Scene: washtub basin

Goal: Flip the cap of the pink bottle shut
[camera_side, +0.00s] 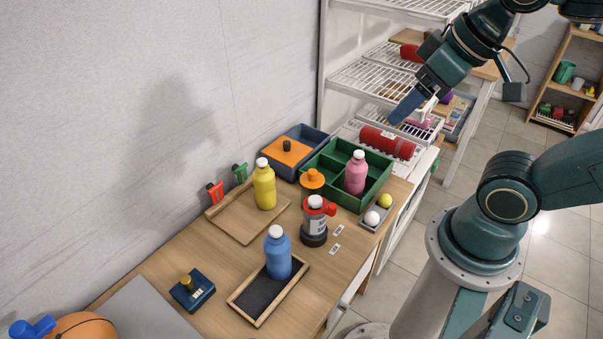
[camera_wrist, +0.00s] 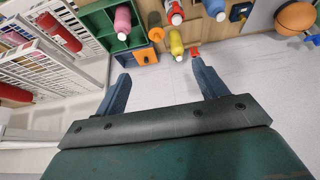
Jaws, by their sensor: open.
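The pink bottle (camera_side: 355,175) stands upright in a compartment of the green divided tray (camera_side: 322,190). Its white cap (camera_side: 359,154) is on top; it is too small to tell whether the flip part is open or shut. In the wrist view the pink bottle (camera_wrist: 123,18) and its cap (camera_wrist: 122,36) show at the top, beyond my fingers. My gripper (camera_side: 405,107) is raised above and to the right of the bottle in the side view, near the wire shelves. In the wrist view my gripper (camera_wrist: 160,70) has its fingers wide apart with nothing between them.
A yellow bottle (camera_side: 264,188), a blue bottle (camera_side: 278,255) and a red-and-white bottle (camera_side: 315,215) stand on the table. An orange-topped item (camera_side: 312,182) stands by the green tray. A wire rack (camera_side: 375,82) with red rolls is behind. A grey wall borders the table.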

